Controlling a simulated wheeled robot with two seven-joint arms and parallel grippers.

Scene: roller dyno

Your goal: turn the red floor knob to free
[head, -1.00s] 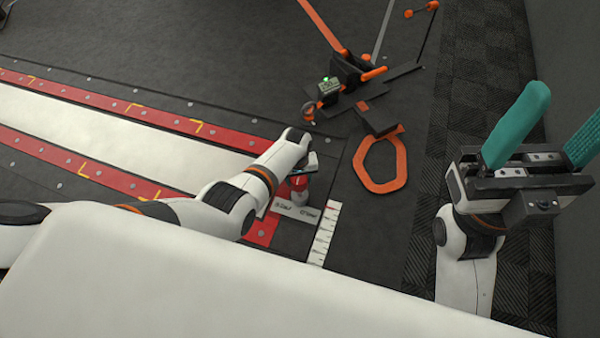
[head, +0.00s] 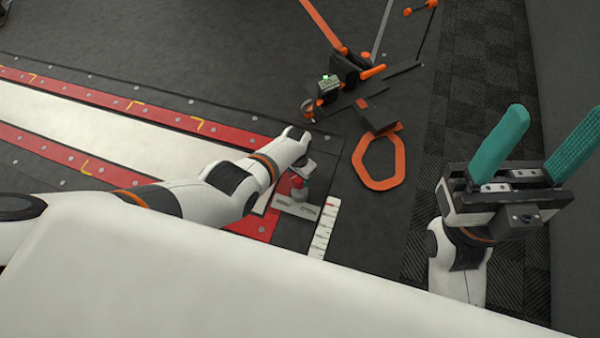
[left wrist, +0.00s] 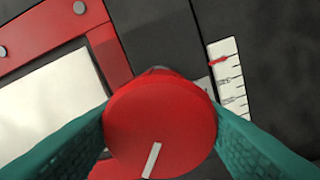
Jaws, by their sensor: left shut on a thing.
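The red knob (head: 297,182) stands on the floor at the right end of the red-edged track. My left gripper (head: 301,172) reaches down over it. In the left wrist view, the round red knob (left wrist: 160,115) sits between the two teal fingers (left wrist: 160,135), which are shut on its sides. A white line on the knob's top points toward the bottom of that view, slightly left. A grey label plate (head: 290,206) lies beside the knob, its words too small to read. My right gripper (head: 555,120) is open and empty, held up at the right.
A white scale strip (head: 325,228) with a red mark lies right of the knob. An orange ring (head: 365,175) and a black-and-orange stand (head: 345,80) are beyond it on the dark floor. A wall (head: 572,70) rises at the far right.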

